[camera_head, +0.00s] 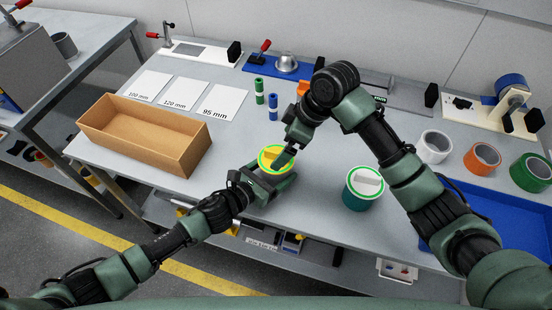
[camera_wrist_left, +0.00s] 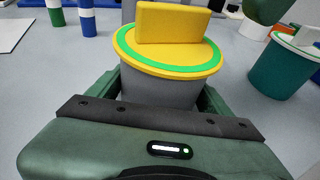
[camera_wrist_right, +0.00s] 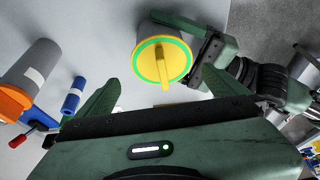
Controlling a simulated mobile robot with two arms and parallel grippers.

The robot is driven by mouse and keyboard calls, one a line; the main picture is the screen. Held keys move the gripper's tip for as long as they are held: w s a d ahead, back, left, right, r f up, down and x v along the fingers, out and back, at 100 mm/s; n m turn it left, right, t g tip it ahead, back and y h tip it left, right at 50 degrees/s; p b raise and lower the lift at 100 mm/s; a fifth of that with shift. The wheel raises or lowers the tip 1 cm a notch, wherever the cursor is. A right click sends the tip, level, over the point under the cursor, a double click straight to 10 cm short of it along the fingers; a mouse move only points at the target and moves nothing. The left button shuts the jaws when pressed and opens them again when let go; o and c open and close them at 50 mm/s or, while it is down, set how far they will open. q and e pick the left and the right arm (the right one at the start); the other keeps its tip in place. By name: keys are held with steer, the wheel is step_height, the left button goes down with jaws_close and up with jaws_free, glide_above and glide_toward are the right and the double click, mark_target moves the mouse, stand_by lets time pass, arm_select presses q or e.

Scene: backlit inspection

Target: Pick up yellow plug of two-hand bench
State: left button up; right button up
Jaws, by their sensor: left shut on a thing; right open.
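The yellow plug (camera_head: 268,153) has a green ring and an upright yellow tab. It sits in the top of a grey cylindrical body, which shows best in the left wrist view (camera_wrist_left: 158,90). My left gripper (camera_wrist_left: 157,84) is shut around this grey body below the plug's rim. My right gripper (camera_head: 287,152) is open and pointing down close above the plug. In the right wrist view the plug (camera_wrist_right: 151,63) with its tab lies ahead between the open fingers, with nothing held. In the head view the right gripper partly hides the plug.
A teal cylinder (camera_head: 362,200) with a white-tabbed lid stands to the right. A cardboard box (camera_head: 125,140) is at left, with number cards (camera_head: 183,93) behind. Small green and blue cylinders (camera_head: 259,97) stand at the back. Tape rolls (camera_head: 436,147) and a blue tray (camera_head: 505,215) are at right.

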mark_target(278, 153)
arm_select(q)
steer(key=shift+s+f, duration=0.15)
steer(key=shift+f, duration=0.15)
arm_select(e)
steer(key=x, duration=0.6)
steer(key=shift+s+a+r, duration=0.1)
steer(key=shift+s+a, duration=0.05)
steer(key=shift+s, duration=0.05)
steer(key=c, duration=1.2)
arm_select(q)
steer(key=shift+a+f, duration=0.1)
arm_select(e)
steer(key=shift+o, duration=0.2)
step_height(278, 153, up, 10)
steer(key=shift+r, duration=0.1)
arm_select(q)
steer(key=o, duration=1.5)
steer(key=shift+c, duration=0.2)
steer(key=shift+r, duration=0.2)
